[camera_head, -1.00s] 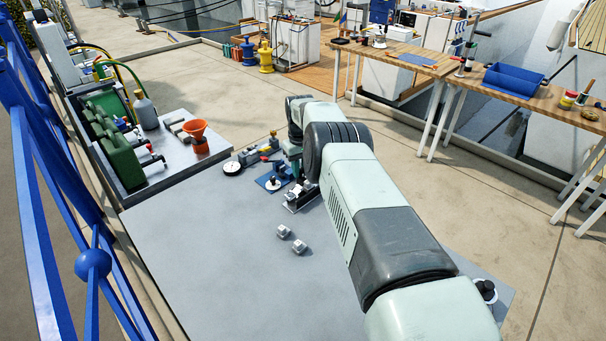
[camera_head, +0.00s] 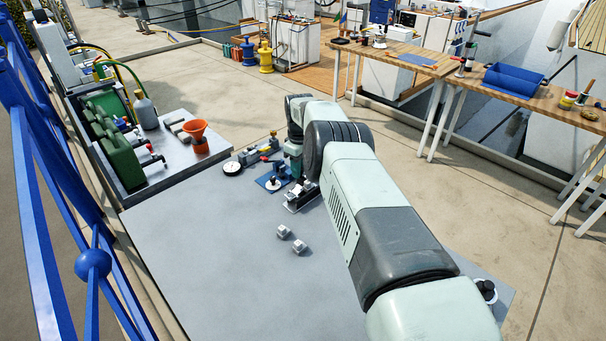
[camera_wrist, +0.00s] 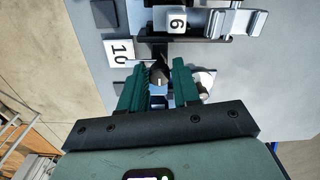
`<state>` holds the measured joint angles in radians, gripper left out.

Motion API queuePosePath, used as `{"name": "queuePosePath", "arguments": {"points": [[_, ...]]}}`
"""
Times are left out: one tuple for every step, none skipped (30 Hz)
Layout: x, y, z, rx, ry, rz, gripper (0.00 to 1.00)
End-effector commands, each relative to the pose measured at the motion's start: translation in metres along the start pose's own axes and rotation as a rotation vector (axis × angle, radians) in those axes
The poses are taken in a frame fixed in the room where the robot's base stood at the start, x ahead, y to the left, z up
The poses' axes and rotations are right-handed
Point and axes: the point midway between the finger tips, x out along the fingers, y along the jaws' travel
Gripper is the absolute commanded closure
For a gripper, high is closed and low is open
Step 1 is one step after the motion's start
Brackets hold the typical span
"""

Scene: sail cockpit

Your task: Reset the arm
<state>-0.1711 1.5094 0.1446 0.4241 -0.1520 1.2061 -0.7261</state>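My gripper (camera_wrist: 159,78) shows in the wrist view with its two green fingers apart. A small dark knob-like part (camera_wrist: 158,74) shows between or beyond the fingers, and I see no clear contact with it. In the head view my arm reaches from the lower right toward the far edge of the grey table (camera_head: 220,270). The gripper end there is mostly hidden behind the arm's own links, near a small metal fixture (camera_head: 300,196).
A blue-based device (camera_head: 273,181) and a round dial (camera_head: 232,168) sit near the far edge.

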Motion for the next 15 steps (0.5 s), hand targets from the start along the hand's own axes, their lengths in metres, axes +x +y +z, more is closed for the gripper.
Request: {"name": "queuePosePath", "arguments": {"points": [[0.000, 0.000, 0.001, 0.001, -0.001, 0.000, 0.68], [0.001, 0.000, 0.001, 0.001, -0.002, -0.001, 0.68], [0.000, 0.000, 0.001, 0.001, -0.002, -0.001, 0.68], [0.000, 0.000, 0.001, 0.002, -0.003, -0.001, 0.68], [-0.001, 0.000, 0.001, 0.002, -0.003, -0.001, 0.68], [-0.003, 0.000, 0.001, 0.002, -0.003, -0.001, 0.68], [-0.006, 0.001, 0.001, 0.002, -0.003, 0.000, 0.68], [-0.008, 0.001, 0.001, 0.002, -0.003, 0.000, 0.68], [-0.011, 0.000, 0.001, 0.002, -0.003, -0.001, 0.68], [-0.012, 0.000, 0.001, 0.002, -0.004, -0.001, 0.68], [-0.014, 0.000, 0.001, 0.003, -0.004, -0.001, 0.68], [-0.017, 0.000, 0.001, 0.003, -0.004, -0.001, 0.68], [-0.019, 0.000, 0.001, 0.003, -0.004, -0.001, 0.68], [-0.021, 0.000, 0.002, 0.003, -0.004, -0.002, 0.68], [-0.024, 0.000, 0.002, 0.003, -0.005, -0.002, 0.68]]}}
